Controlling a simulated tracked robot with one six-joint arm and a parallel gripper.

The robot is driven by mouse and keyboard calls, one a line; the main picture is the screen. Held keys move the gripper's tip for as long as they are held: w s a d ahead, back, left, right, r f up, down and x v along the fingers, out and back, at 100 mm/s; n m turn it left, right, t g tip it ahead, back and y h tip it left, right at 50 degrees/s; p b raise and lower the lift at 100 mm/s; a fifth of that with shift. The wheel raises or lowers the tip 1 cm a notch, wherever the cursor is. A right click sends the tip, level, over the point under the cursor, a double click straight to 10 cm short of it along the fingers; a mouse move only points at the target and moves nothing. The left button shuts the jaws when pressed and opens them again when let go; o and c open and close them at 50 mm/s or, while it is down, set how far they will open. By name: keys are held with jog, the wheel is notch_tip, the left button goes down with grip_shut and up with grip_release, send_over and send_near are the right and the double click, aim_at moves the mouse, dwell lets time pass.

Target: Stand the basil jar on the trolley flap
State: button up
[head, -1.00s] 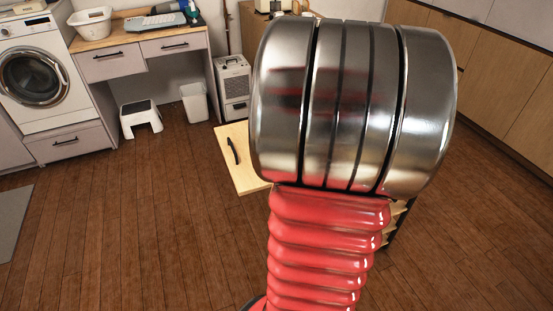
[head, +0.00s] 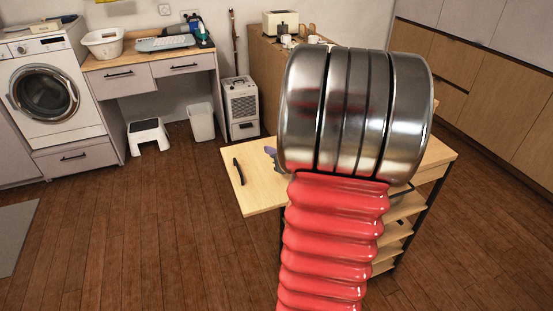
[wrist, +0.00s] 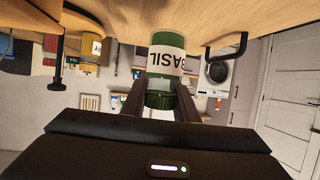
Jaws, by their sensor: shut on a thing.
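The basil jar (wrist: 166,62) has a green body, a white BASIL label and a dark green lid. In the wrist view, which is upside down, my gripper (wrist: 160,96) is shut on its lid end. The jar's base is at or very near a wooden surface; I cannot tell whether it touches. In the head view the trolley flap (head: 258,190) is a pale wooden leaf with a black handle (head: 239,171); a black handle also shows in the wrist view (wrist: 228,50).
The trolley (head: 436,157) has open shelves on its right side. In the wrist view a yellow jar (wrist: 95,48) is left of the basil jar. A white heater (head: 242,105), bin (head: 202,121) and step stool (head: 148,135) stand behind; floor left of the flap is clear.

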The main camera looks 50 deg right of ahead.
jog(key=shift+f, duration=1.85)
jog(key=shift+f, duration=0.1)
jog(key=o, duration=1.1)
jog(key=shift+v, duration=0.75)
jog(key=v, duration=1)
jog(key=shift+s+a+r, duration=0.1)
jog(key=shift+s+r, duration=0.1)
jog(key=shift+r, duration=0.05)
